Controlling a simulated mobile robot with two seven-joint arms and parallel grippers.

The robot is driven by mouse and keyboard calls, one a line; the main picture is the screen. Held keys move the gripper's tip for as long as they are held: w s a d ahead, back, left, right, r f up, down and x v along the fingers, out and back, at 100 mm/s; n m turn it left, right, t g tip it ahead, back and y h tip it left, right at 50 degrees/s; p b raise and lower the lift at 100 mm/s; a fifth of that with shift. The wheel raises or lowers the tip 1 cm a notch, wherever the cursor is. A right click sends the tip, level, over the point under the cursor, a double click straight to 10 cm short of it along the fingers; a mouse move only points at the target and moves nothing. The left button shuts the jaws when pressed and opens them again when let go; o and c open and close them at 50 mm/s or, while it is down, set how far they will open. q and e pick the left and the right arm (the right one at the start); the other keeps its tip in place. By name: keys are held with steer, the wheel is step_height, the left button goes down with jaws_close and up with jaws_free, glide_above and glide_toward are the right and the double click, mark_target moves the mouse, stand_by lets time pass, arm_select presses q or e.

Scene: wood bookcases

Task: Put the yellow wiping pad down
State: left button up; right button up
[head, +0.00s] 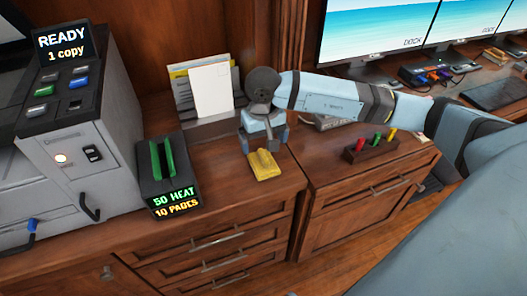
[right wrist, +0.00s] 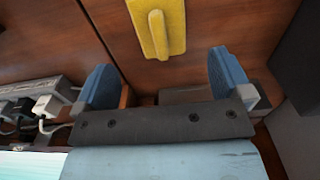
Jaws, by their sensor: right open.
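The yellow wiping pad (head: 264,166) lies on the wood cabinet top, near its front edge, with its raised handle up. My right gripper (head: 263,141) is just above and behind it, pointing down. In the right wrist view the pad (right wrist: 174,22) lies on the wood past the fingertips and is cut by the top edge. The two blue fingers of my right gripper (right wrist: 164,78) are spread wide with nothing between them. I see no contact between fingers and pad. My left gripper is in neither view.
A paper holder (head: 212,128) is behind. A rack of coloured pieces (head: 368,148) and monitors (head: 380,30) are to the right. A power strip (right wrist: 35,92) lies beside the gripper.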

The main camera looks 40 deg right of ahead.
mark_target(264, 155)
steer(key=shift+r, duration=2.3)
